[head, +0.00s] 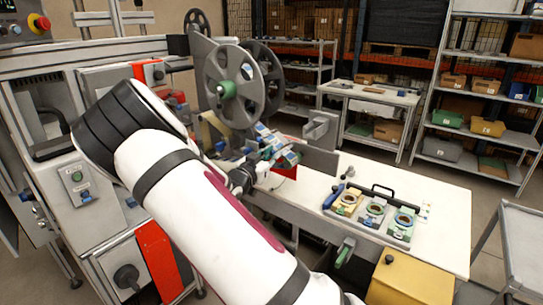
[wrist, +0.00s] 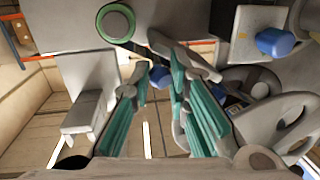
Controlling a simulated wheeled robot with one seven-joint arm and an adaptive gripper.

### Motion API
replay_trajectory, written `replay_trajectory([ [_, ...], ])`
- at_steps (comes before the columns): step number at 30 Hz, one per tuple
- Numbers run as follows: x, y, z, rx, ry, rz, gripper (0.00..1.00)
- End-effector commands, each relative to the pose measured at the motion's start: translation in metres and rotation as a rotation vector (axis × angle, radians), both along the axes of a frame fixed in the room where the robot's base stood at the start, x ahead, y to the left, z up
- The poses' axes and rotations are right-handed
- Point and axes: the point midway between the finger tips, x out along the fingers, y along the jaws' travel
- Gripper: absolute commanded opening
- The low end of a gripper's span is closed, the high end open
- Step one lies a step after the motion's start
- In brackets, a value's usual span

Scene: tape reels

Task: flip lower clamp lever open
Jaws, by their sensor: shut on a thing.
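My gripper (wrist: 158,72) shows in the wrist view with two teal-padded fingers, their tips closed in on a small blue knob (wrist: 160,77). This knob appears to be the end of the lower clamp lever; the lever's arm is mostly hidden by the fingers. Another blue knob (wrist: 275,42) sits on a pale block at the upper right of the wrist view, apart from the fingers. In the head view my gripper (head: 265,150) is at the machine's front, below the large reels. The lever cannot be made out there, and its angle is unclear.
A grey reel with a green hub (head: 226,90) stands just above my gripper. A green-ringed round part (wrist: 116,22) is close to the fingertips. A grey bracket (head: 320,128) stands to the right. A tray of round parts (head: 373,232) lies on the white table (head: 440,195).

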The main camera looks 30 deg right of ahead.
Motion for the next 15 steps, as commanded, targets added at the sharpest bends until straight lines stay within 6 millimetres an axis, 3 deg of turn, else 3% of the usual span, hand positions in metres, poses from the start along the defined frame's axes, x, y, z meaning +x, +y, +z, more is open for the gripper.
replay_trajectory([
  [15,-0.019,-0.014,0.042,0.304,0.104,0.185,0.0],
])
